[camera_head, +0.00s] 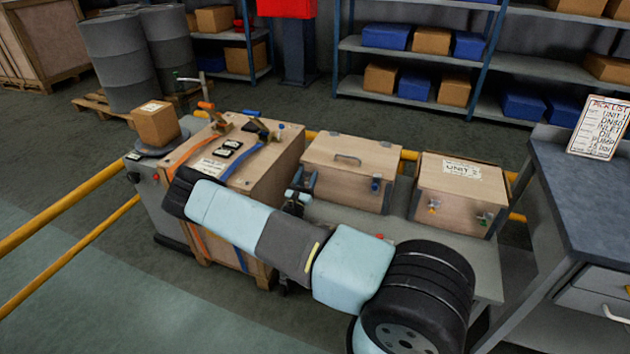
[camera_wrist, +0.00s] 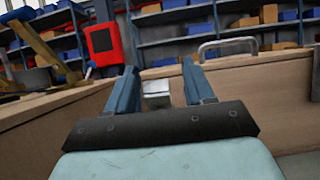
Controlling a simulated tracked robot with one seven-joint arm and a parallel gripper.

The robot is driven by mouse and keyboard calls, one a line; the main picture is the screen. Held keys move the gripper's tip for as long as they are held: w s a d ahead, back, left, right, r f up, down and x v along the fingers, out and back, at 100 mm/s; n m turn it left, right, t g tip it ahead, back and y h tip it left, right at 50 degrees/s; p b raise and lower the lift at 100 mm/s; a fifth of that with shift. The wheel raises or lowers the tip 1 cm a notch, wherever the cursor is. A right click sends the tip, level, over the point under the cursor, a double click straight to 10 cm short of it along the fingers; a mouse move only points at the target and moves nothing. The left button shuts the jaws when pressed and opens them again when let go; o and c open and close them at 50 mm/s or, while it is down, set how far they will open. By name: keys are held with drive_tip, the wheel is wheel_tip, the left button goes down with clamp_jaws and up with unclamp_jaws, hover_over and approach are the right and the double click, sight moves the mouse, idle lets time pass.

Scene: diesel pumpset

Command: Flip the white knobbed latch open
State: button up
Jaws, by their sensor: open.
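My gripper (camera_wrist: 160,75) is open, its two dark blue fingers apart and pointing forward. A pale, whitish block, which looks like the white knobbed latch (camera_wrist: 156,90), shows between the fingers in the wrist view; its lower part is hidden behind my gripper's dark palm. I cannot tell whether a finger touches it. In the head view my gripper (camera_head: 307,181) is at the left front corner of the middle wooden box (camera_head: 335,180). The white latch cannot be made out there. The box's lid has a metal handle (camera_wrist: 228,44).
A blue-knobbed latch (camera_head: 376,184) is on the same box's right front. A large strapped crate (camera_head: 270,170) stands close on the left. A right-hand box (camera_head: 462,185) has orange and green knobs. Yellow rails (camera_head: 70,195) and a workbench (camera_head: 575,185) flank the area.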

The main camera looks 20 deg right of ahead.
drive_tip(key=s+r, duration=0.8)
drive_tip(key=s, duration=0.4)
drive_tip(key=shift+s+a, duration=0.15)
drive_tip(key=shift+a, duration=0.25)
drive_tip(key=s+d+r+m+g+y, duration=0.1)
drive_tip(key=s+d+r+m+g, duration=0.2)
drive_tip(key=s+r+m+g, duration=0.65)
drive_tip(key=s+d+r+m+g+y, duration=0.1)
drive_tip(key=s+d+r+m+g, duration=0.5)
drive_tip(key=m+g, duration=0.6)
drive_tip(key=s+a+r+m+t+y, duration=0.2)
drive_tip(key=s+a+r+t+y, duration=0.1)
drive_tip(key=r, duration=0.4)
drive_tip(key=s+a+r+m+t+y, duration=0.2)
drive_tip(key=s+a+r+y, duration=0.3)
drive_tip(key=s+r, duration=0.3)
drive_tip(key=s+a+r+m+t+y, duration=0.2)
drive_tip(key=s+a+r+t+y, duration=0.2)
drive_tip(key=r, duration=0.4)
drive_tip(key=shift+s+a+r+y, duration=0.25)
drive_tip(key=shift+s+a+y, duration=0.4)
drive_tip(key=shift+s, duration=0.55)
drive_tip(key=shift+w+m, duration=0.1)
drive_tip(key=shift+m, duration=0.15)
